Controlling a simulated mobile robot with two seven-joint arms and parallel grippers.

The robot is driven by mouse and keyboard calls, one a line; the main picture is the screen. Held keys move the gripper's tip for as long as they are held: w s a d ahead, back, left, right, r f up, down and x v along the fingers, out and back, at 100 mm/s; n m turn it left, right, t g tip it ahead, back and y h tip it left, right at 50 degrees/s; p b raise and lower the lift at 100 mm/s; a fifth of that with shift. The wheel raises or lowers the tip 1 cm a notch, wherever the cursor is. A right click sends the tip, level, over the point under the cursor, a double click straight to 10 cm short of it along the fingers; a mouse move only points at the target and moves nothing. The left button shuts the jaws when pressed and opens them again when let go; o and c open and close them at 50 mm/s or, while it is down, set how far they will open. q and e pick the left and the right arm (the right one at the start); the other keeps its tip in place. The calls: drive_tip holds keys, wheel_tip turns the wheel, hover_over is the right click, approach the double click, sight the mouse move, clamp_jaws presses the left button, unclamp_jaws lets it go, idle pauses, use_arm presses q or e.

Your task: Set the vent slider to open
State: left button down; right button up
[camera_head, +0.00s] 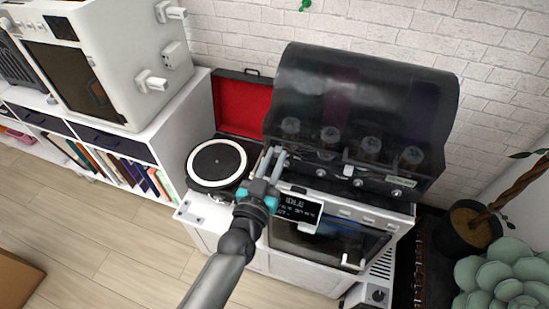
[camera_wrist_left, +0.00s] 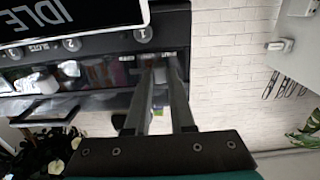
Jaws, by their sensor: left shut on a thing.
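My left gripper (camera_head: 275,153) is at the left end of the machine's front panel, in front of the dark see-through hood (camera_head: 360,95). In the left wrist view its two fingers (camera_wrist_left: 160,64) reach the panel's end by small labels too blurred to read. The fingers are close together and shut on a small pale piece (camera_wrist_left: 160,76), which looks like the vent slider's knob. The fingers cover most of it, so its setting cannot be told. My right gripper is not in view.
The machine's display (camera_head: 297,208) reads IDLE, just right of my gripper. Several round knobs line the panel below the hood. A turntable (camera_head: 216,163) stands close to the left, with a red-lined open case (camera_head: 243,105) behind it. A potted plant (camera_head: 473,227) stands at right.

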sight(294, 151)
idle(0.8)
use_arm(q)
drive_tip(key=shift+s+d+p, duration=0.2)
drive_tip(key=shift+s+d, duration=0.1)
drive_tip(key=shift+d, duration=0.5)
drive_tip(key=shift+s+d+p, duration=0.15)
drive_tip(key=shift+s+d, duration=0.1)
drive_tip(key=shift+d, duration=0.55)
drive_tip(key=c, duration=0.8)
unclamp_jaws()
drive_tip(key=shift+d, duration=0.1)
drive_tip(key=shift+o, duration=0.2)
drive_tip(key=shift+s, duration=0.1)
drive_tip(key=v, duration=1.5)
